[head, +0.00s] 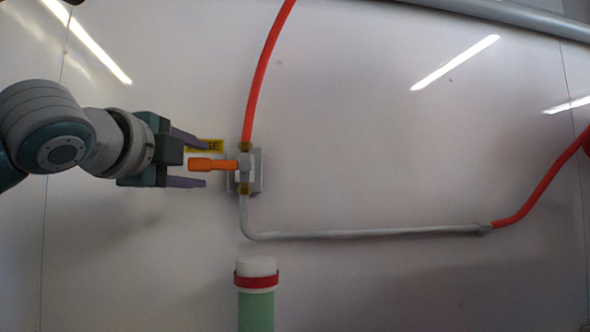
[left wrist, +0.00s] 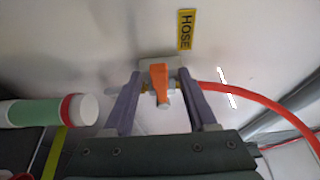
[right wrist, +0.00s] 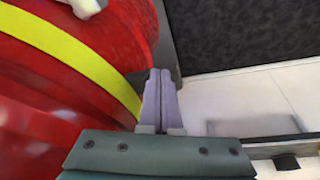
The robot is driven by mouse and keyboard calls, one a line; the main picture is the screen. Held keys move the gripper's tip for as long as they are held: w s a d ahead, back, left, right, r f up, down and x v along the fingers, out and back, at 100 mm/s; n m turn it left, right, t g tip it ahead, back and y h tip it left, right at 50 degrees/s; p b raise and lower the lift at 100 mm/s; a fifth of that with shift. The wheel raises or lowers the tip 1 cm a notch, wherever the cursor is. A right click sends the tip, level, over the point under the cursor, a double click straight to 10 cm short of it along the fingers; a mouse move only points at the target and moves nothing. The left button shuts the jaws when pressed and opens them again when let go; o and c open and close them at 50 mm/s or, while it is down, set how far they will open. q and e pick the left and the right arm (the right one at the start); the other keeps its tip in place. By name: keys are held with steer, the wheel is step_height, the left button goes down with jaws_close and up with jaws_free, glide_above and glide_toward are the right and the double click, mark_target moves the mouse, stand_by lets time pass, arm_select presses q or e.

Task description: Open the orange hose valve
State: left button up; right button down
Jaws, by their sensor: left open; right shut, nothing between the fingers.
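The orange valve handle (head: 212,164) points left from the grey valve body (head: 245,168) on the white wall. A red hose (head: 262,75) rises from the valve, and a grey pipe (head: 360,234) leaves it below. My left gripper (head: 196,163) is open, with one finger above and one below the handle's free end. In the left wrist view the handle (left wrist: 160,80) lies between the two spread fingers (left wrist: 163,108), apart from both. A yellow HOSE label (left wrist: 185,30) is beside the valve. My right gripper (right wrist: 160,100) is shut and empty, away from the valve.
A green cylinder with a white cap and red band (head: 256,284) stands below the valve. A large red surface with a yellow stripe (right wrist: 75,45) is close to the left of my right gripper. The wall right of the valve is clear above the pipe.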

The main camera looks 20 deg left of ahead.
arm_select(q)
steer(key=shift+w+a, duration=0.15)
steer(key=shift+w, duration=0.85)
jaws_close()
stand_by(0.8)
